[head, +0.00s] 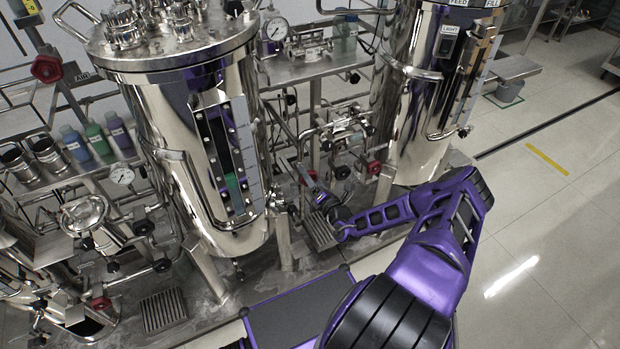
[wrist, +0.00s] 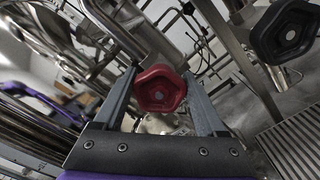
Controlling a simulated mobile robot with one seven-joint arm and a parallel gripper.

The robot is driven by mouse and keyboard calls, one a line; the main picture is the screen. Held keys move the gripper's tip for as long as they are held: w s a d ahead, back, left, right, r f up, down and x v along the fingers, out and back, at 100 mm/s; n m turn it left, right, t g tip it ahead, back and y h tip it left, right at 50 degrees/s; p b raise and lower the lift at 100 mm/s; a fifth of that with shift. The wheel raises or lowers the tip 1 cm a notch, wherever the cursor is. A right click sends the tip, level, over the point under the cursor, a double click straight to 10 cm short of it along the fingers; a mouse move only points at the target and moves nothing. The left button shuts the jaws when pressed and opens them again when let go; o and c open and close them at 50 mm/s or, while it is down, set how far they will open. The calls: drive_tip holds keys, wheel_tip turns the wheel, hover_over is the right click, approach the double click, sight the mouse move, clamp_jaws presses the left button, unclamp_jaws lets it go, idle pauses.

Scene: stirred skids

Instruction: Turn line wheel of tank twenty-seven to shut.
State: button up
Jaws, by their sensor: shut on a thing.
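A red five-lobed handwheel (wrist: 160,90) sits between the two fingers of my gripper (wrist: 163,98) in the wrist view, with one finger against each side. My gripper is shut on this wheel. In the head view my gripper (head: 305,180) reaches in low among the pipes, between two steel tanks. The left steel tank (head: 180,150) has a sight glass with green at its bottom. The right steel tank (head: 402,110) carries a LIGHT switch. I cannot read any tank number, nor tell whether the wheel's line is open or shut.
A black handwheel (wrist: 285,30) is close to my gripper at the upper right of the wrist view. A floor grate (wrist: 300,140) lies below it. Another red wheel (head: 46,68) is at the far left. Pipes crowd the skid; the tiled floor (head: 540,220) at right is clear.

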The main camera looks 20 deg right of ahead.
drive_tip(key=m, duration=0.3)
drive_tip(key=m+b, duration=0.1)
drive_tip(key=shift+s+f+m, duration=0.1)
drive_tip(key=shift+f+m, duration=0.2)
drive_tip(key=shift+f+m+b, duration=0.1)
drive_tip(key=shift+m+b, duration=0.3)
drive_tip(key=shift+m, duration=1.5)
drive_tip(key=o, duration=1.3)
drive_tip(key=s, duration=1.1)
drive_tip(key=s+p, duration=0.1)
drive_tip(key=s, duration=0.5)
drive_tip(key=shift+s+d, duration=0.2)
drive_tip(key=shift+d, duration=0.15)
